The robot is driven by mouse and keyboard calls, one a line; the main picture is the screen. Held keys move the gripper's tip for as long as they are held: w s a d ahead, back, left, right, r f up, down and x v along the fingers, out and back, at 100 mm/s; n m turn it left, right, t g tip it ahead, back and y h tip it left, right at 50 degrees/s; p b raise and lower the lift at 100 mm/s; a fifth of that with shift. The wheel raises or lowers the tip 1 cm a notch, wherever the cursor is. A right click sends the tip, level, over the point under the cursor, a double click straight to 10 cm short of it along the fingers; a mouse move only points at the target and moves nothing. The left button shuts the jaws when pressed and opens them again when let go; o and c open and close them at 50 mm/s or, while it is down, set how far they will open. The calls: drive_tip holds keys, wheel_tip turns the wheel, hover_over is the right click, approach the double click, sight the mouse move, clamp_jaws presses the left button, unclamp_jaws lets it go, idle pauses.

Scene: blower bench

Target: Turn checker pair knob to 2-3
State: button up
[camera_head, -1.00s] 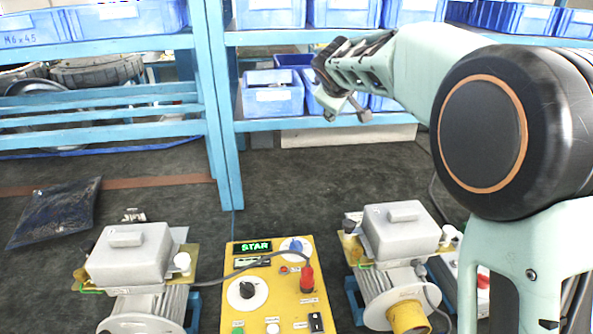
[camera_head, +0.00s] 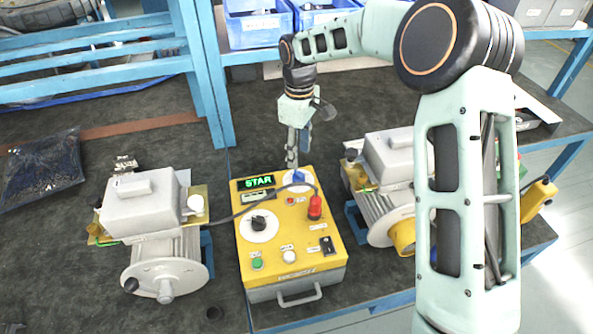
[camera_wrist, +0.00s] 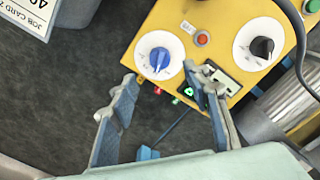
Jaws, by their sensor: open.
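The yellow checker box (camera_head: 290,240) stands on the dark bench between two grey motors. A blue knob on a white dial (camera_head: 298,178) is at its back right corner; it shows again in the wrist view (camera_wrist: 160,58). A black knob on a larger white dial (camera_head: 259,223) is to the front left, also in the wrist view (camera_wrist: 262,47). The dial markings are too small to read. My gripper (camera_head: 292,163) is open and empty, pointing down just behind the blue knob. In the wrist view its fingers (camera_wrist: 165,84) are spread on the near side of the blue knob, apparently not touching.
The lit display (camera_head: 258,182) reads STAR. Grey motors stand left (camera_head: 140,210) and right (camera_head: 388,155). A blue shelf post (camera_head: 205,80) rises behind.

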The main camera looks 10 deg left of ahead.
sight(298, 173)
wheel_tip(298, 173, down, 8)
drive_tip(key=shift+f+p, duration=0.1)
drive_tip(key=shift+p, duration=0.3)
drive_tip(key=c, duration=1.2)
drive_tip(key=shift+o, duration=0.2)
